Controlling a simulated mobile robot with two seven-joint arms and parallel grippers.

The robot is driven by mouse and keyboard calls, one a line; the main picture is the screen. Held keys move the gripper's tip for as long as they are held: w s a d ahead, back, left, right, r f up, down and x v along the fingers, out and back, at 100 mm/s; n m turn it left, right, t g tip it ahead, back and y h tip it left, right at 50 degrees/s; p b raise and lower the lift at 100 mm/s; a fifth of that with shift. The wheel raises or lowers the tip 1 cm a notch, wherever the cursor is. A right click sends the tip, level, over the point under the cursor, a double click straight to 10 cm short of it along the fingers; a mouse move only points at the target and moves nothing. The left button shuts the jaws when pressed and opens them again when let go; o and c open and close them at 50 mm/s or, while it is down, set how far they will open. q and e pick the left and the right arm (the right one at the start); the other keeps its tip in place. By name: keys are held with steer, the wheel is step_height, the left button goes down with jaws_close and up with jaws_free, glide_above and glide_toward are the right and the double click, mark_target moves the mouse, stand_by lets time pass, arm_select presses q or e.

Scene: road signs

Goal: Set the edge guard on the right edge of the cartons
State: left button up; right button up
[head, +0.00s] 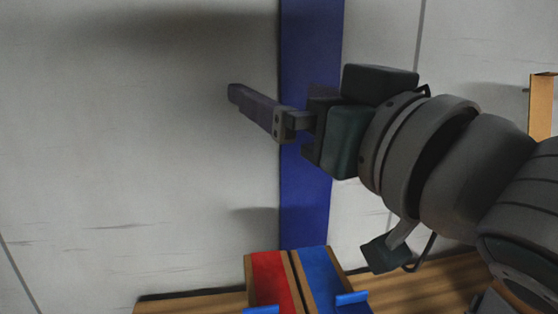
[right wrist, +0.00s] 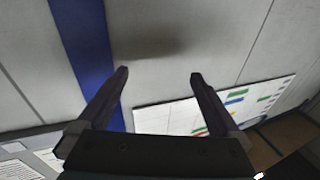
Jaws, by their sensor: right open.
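My right gripper (head: 237,95) reaches in from the right in the head view, held up in front of a pale wall. Its fingers line up in that view, so only one shows clearly. In the right wrist view its two fingers (right wrist: 158,77) stand wide apart with nothing between them. No edge guard can be made out for certain, and no stack of cartons is clearly in view. A tan upright piece (head: 541,105) is cut off at the right edge of the head view; I cannot tell what it is. My left gripper is not in view.
A blue stripe (head: 311,215) runs down the wall behind my gripper. Below are a red panel (head: 269,280) and a blue panel (head: 320,278) with brown edges, on a wooden surface (head: 190,303). The wrist view shows a white board (right wrist: 170,116) with coloured marks.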

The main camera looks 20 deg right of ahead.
steer(key=s+d+f+g+h, duration=0.1)
steer(key=s+f+g, duration=0.2)
steer(key=f, duration=0.3)
steer(key=s+d+f+g, duration=0.2)
steer(key=s+f+g, duration=0.2)
steer(key=s+f, duration=0.2)
steer(key=s+d+f+g+h, duration=0.1)
steer(key=s+f+g, duration=0.3)
steer(key=f, duration=0.4)
steer(key=shift+s+d+h, duration=0.3)
steer(key=shift+s, duration=0.05)
steer(key=s+a+f+n+g, duration=0.1)
steer(key=s+f+g, duration=0.2)
steer(key=s, duration=0.5)
steer(key=shift+s+f+g+y, duration=0.3)
steer(key=shift+g+y, duration=0.1)
steer(key=shift+g, duration=0.2)
